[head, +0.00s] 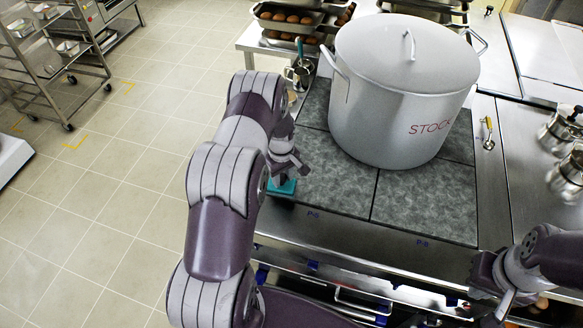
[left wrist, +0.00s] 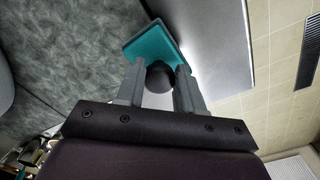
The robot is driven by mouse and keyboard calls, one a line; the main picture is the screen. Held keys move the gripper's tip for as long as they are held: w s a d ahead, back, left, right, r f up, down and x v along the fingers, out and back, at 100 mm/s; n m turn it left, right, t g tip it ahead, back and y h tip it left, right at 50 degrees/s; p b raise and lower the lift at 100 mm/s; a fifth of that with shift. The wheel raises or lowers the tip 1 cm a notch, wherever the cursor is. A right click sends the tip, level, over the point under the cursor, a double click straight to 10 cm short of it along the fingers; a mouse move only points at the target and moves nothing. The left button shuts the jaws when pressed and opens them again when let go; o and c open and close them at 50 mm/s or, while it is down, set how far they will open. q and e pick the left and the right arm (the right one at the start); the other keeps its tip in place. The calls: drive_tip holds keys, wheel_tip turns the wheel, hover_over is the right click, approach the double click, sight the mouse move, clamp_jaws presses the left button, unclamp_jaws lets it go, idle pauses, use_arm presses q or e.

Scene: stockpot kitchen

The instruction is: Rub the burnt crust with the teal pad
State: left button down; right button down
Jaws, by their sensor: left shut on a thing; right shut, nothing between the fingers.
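The teal pad (head: 283,187) is at the front left corner of the grey stone-patterned cooktop, under my left gripper (head: 285,172). In the left wrist view the teal pad (left wrist: 152,48) has a round black knob (left wrist: 159,77), and the left gripper (left wrist: 160,85) is shut on that knob. The pad lies at the cooktop's edge; I cannot tell whether it touches the surface. No burnt crust can be made out in either view. My right gripper (head: 500,300) is shut and empty at the lower right.
A big lidded stockpot (head: 395,110) marked STOCK stands on the cooktop (head: 410,205), right of the pad. Trays of brown round items (head: 290,18) sit at the back. Small metal pots (head: 563,125) stand at the right.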

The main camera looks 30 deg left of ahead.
use_arm(q)
drive_tip(key=shift+w+r+p, duration=0.2)
drive_tip(key=shift+r+p, duration=0.5)
drive_tip(key=shift+r, duration=0.5)
wheel_tip(320, 180, up, 2)
drive_tip(key=shift+s+r+p, duration=0.15)
drive_tip(key=shift+r+p, duration=0.05)
drive_tip(key=shift+p, duration=0.45)
drive_tip(key=shift+r, duration=0.3)
